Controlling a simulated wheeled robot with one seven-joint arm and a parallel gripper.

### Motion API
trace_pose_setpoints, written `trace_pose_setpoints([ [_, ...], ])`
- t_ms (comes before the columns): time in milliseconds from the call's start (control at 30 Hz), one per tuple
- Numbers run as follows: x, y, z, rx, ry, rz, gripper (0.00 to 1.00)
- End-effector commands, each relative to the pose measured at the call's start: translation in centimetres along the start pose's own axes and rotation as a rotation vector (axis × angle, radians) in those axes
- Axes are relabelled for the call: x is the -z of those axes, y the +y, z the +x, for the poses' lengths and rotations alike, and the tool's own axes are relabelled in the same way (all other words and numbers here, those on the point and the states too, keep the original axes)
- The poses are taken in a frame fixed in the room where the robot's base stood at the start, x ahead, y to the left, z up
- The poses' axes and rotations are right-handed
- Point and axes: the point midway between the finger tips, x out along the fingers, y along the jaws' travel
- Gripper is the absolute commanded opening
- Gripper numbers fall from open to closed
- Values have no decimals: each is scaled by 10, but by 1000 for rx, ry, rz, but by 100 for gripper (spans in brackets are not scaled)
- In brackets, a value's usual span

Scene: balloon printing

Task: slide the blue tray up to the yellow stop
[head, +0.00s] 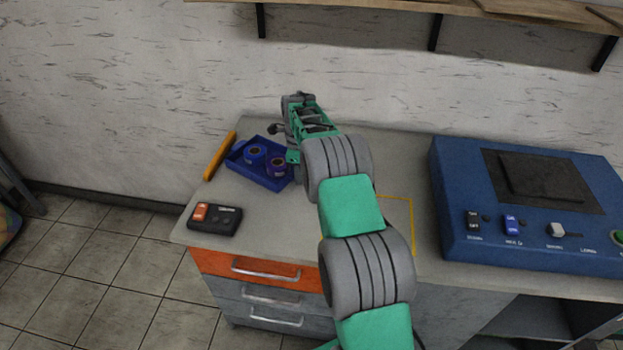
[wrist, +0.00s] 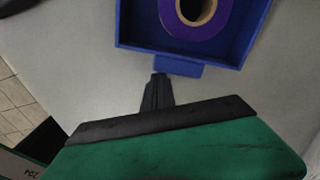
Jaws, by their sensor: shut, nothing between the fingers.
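The yellow stop (head: 220,157) is a bar at the worktop's left edge. In the wrist view, the shut, empty fingers (wrist: 159,78) are at the blue tab (wrist: 180,66) on the tray's near wall. I cannot tell whether they touch it.
A black control box (head: 214,219) with an orange switch sits at the front left of the worktop. A large blue machine (head: 462,190) stands to the right. A yellow outline (head: 411,225) is marked on the worktop between. A wooden shelf (head: 400,6) hangs above.

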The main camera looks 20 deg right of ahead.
Motion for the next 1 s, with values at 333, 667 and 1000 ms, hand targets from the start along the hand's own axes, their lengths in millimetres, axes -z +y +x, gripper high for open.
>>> trace_pose_setpoints([
  [333, -5, 0, 0, 0, 0, -1, 0],
  [667, 31, -6, 0, 0, 0, 4, 0],
  [1000, 24, -4, -84, 3, -1, -12, 0],
])
